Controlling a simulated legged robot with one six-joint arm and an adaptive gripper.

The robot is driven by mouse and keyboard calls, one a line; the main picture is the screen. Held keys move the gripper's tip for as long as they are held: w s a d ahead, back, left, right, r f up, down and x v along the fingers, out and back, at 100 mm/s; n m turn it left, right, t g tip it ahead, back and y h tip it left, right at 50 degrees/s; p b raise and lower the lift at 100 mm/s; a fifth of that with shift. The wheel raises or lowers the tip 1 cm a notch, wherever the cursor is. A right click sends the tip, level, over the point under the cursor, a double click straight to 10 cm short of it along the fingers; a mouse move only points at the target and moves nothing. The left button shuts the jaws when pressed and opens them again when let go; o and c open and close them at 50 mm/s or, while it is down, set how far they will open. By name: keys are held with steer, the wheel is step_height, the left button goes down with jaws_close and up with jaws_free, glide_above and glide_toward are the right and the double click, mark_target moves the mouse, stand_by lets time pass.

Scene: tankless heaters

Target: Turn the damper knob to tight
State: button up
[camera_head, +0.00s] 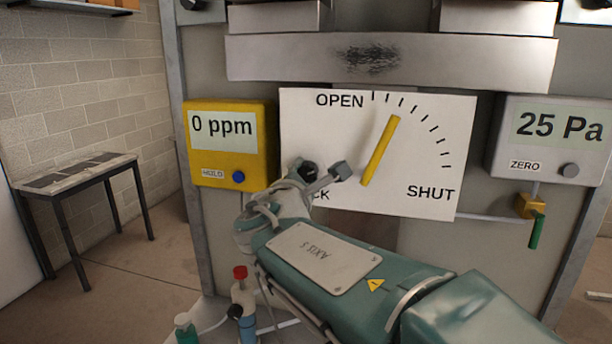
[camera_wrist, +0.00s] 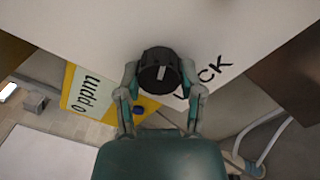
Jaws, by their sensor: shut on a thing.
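The black round knob (camera_wrist: 160,75) with a white mark sits on the white dial plate (camera_head: 430,130), beside the lettering "LOCK" (camera_wrist: 203,78), partly hidden. My gripper (camera_wrist: 160,88) is shut on the knob, one finger on each side. In the head view the knob (camera_head: 310,170) shows as a dark patch at the plate's lower left, partly hidden by my gripper. A yellow pointer (camera_head: 381,150) on the plate leans right of upright, between "OPEN" and "SHUT". The white mark on the knob tilts slightly; no "tight" label is readable.
A yellow meter (camera_head: 230,143) reading "0 ppm" is left of the plate. A grey gauge (camera_head: 550,140) reading "25 Pa" is at right. A green-handled valve (camera_head: 537,230) hangs below it. Bottles (camera_head: 243,305) stand below my arm. A small table (camera_head: 80,180) is at far left.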

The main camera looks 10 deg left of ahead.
steer(key=m, duration=0.5)
steer(key=shift+a+f+m, duration=0.1)
steer(key=shift+m, duration=0.2)
steer(key=shift+f+m+h, duration=0.1)
steer(key=shift+m+h, duration=0.2)
steer(key=shift+m, duration=1.5)
steer(key=o, duration=1.1)
steer(key=shift+o, duration=0.2)
